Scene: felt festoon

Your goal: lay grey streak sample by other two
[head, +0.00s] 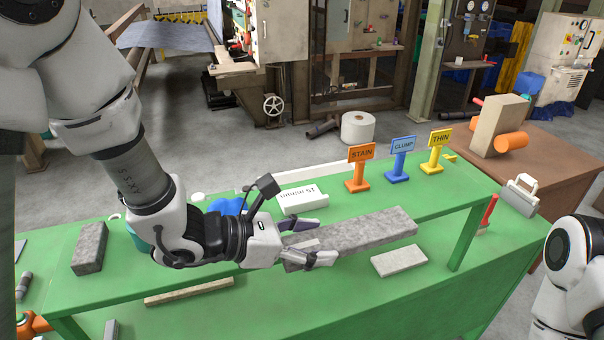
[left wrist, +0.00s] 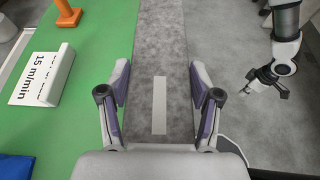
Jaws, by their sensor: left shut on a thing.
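My left gripper (head: 328,240) is shut on one end of a long mottled grey felt slab (head: 375,231). The slab points away to the right, over the front part of the raised green shelf. In the left wrist view the slab (left wrist: 160,45) runs between the fingers (left wrist: 160,97) and carries a pale streak (left wrist: 159,105). I cannot tell whether it touches the shelf. A pale grey piece (head: 399,261) lies below and right of it. A dark grey block (head: 89,248) sits at the left. My right gripper (left wrist: 264,84) shows small in the left wrist view, away from the slab; its fingers are unclear.
Orange STAIN (head: 361,168), blue CLUMP (head: 401,160) and yellow THIN (head: 437,152) signs stand along the back of the shelf. A white "15 m/min" block (head: 302,200) and a blue item (head: 226,206) are behind my gripper. A pale strip (head: 188,291) lies at the front left.

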